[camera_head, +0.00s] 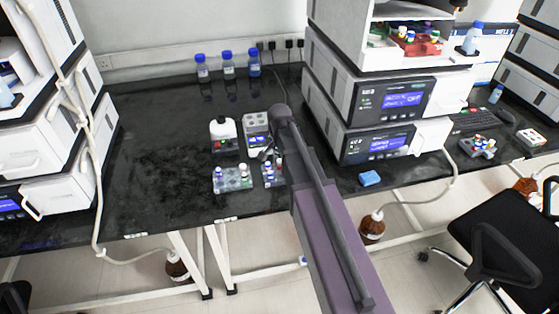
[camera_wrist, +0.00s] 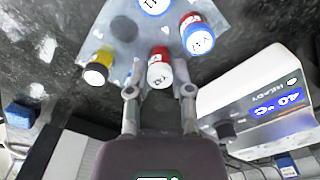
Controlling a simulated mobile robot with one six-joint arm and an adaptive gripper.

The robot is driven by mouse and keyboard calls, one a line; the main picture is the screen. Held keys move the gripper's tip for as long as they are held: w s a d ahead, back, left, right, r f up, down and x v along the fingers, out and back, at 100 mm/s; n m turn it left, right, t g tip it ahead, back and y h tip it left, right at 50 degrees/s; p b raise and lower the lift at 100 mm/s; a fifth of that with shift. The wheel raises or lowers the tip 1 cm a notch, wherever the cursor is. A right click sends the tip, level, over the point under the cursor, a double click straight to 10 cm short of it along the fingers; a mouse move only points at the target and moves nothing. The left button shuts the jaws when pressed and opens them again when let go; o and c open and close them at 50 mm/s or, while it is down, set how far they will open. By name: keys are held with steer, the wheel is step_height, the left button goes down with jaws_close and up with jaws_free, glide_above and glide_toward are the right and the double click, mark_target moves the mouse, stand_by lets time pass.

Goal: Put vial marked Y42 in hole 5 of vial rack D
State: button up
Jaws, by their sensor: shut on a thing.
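My gripper (camera_wrist: 160,88) is shut on a vial with a pale top and a red band (camera_wrist: 159,72), which sits between the two fingertips over a grey vial rack (camera_wrist: 125,48). No marking on this vial can be read, so I cannot tell if it is Y42. In the head view my gripper (camera_head: 267,155) is small, just above a small rack (camera_head: 270,184) with several vials. A second grey rack (camera_head: 232,187) with vials stands just left of it. Rack letters and hole numbers are not legible. I cannot tell whether the held vial is still in a hole.
Close by in the wrist view are a yellow-banded vial (camera_wrist: 97,67), a blue-topped vial (camera_wrist: 198,38) and a white device (camera_wrist: 250,85) reading 40 °C. Behind the racks stand two small instruments (camera_head: 224,135) (camera_head: 256,124). The bench left of the racks (camera_head: 155,160) is clear.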

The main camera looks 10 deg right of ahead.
stand_by(0.3)
steer(key=o, duration=0.9)
steer(key=shift+o, duration=0.2)
steer(key=shift+o, duration=1.4)
steer(key=shift+r, duration=0.1)
steer(key=shift+r+p, duration=2.85)
steer(key=shift+p, duration=0.15)
